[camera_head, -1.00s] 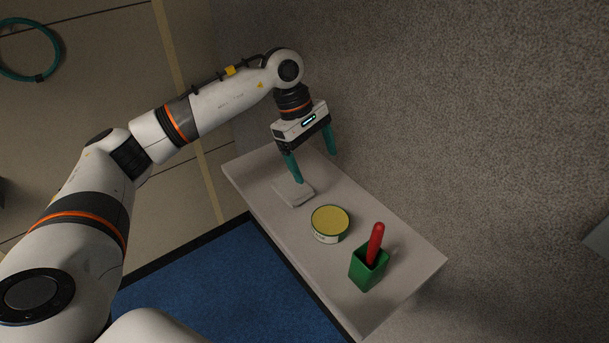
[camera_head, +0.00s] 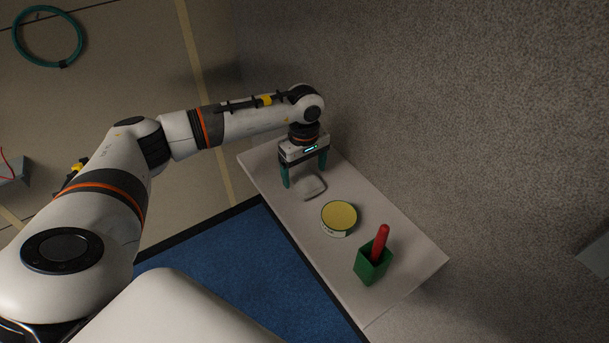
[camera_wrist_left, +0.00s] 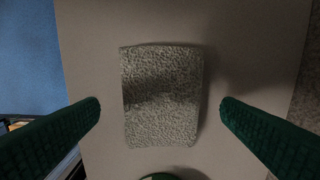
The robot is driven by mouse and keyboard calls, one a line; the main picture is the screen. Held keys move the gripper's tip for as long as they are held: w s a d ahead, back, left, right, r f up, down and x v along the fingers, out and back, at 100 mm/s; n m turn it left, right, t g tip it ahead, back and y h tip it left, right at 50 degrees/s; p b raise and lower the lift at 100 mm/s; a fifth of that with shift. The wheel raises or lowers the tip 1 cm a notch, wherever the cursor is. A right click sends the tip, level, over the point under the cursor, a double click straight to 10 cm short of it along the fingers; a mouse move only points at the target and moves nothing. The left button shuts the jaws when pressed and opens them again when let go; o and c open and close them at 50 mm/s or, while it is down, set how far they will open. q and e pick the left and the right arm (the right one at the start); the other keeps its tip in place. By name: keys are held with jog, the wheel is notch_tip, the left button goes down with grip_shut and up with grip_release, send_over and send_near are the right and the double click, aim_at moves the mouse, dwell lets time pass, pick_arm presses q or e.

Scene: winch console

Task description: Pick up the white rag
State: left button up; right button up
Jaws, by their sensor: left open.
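The white rag (camera_head: 312,187) is a small pale folded cloth lying flat on the shelf (camera_head: 405,250). In the left wrist view the rag (camera_wrist_left: 162,95) shows a speckled, textured surface and lies between the two green fingers. My left gripper (camera_head: 305,175) is open above the rag, pointing down, with one finger to each side. In the left wrist view the gripper (camera_wrist_left: 160,108) has a gap between each finger and the rag. My right gripper is in neither view.
A round tin (camera_head: 339,217) with a yellow top stands beside the rag. Past it is a green holder (camera_head: 373,268) with a red-handled item (camera_head: 380,241) upright in it. A grey textured wall (camera_head: 480,120) rises behind the shelf. A blue mat (camera_head: 250,262) lies in front.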

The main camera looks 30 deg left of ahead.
aim_at(305, 178)
pick_arm(q)
jog(key=shift+f, duration=0.95)
jog(key=c, duration=1.1)
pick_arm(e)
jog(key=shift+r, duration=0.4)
pick_arm(q)
jog(key=shift+o, duration=0.2)
